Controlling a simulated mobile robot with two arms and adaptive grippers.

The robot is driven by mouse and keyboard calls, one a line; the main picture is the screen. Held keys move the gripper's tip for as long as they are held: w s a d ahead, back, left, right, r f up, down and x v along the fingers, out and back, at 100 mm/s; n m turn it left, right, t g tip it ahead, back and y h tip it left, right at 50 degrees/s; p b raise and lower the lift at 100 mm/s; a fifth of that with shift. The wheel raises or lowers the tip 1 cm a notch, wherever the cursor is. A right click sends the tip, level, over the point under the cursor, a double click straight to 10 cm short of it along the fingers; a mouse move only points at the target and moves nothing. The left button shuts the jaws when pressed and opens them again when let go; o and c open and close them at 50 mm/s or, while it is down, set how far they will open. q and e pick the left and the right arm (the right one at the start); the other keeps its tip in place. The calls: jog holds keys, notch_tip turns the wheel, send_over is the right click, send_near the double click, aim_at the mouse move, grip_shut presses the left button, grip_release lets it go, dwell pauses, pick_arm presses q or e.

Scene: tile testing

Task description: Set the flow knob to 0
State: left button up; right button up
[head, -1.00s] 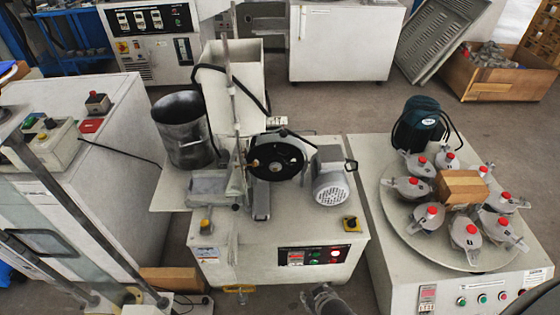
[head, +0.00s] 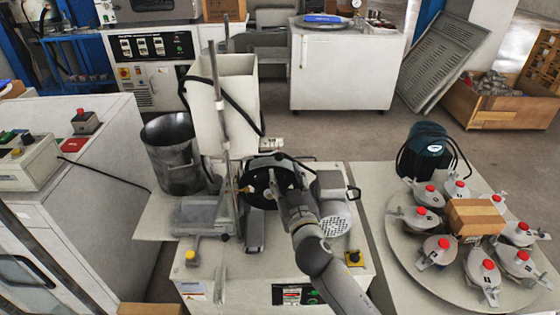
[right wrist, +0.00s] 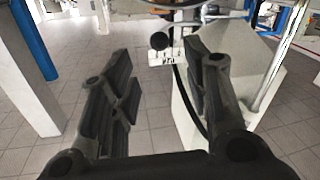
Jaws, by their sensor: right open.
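My right gripper (head: 282,172) is over the middle of the white machine (head: 230,270), in front of the black wheel (head: 258,180). In the right wrist view its two fingers (right wrist: 160,85) stand wide apart with nothing between them. A round black knob (right wrist: 159,41) shows ahead, between and beyond the fingertips, next to a small white marked plate (right wrist: 167,58). I take it for the flow knob; its setting is too small to read. The plate also shows in the head view (head: 272,144), beside the white hopper (head: 226,100). The gripper does not touch the knob. My left gripper is out of view.
A grey motor (head: 333,205) stands right of my right arm. A metal bucket (head: 172,153) is left of the hopper, and a black cable runs down the hopper's side. A turntable with red-topped clamps (head: 400,245) stands to the right.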

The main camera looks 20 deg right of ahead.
aim_at(280, 160)
jog(key=w, duration=0.6)
jog(key=shift+w+d+f, duration=0.1)
jog(key=shift+w+d, duration=0.2)
jog(key=shift+w, duration=0.65)
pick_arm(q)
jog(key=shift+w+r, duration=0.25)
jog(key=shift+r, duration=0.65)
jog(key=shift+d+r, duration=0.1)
pick_arm(e)
jog(key=c, duration=0.9)
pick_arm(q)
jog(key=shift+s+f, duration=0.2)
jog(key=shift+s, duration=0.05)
pick_arm(e)
grip_shut()
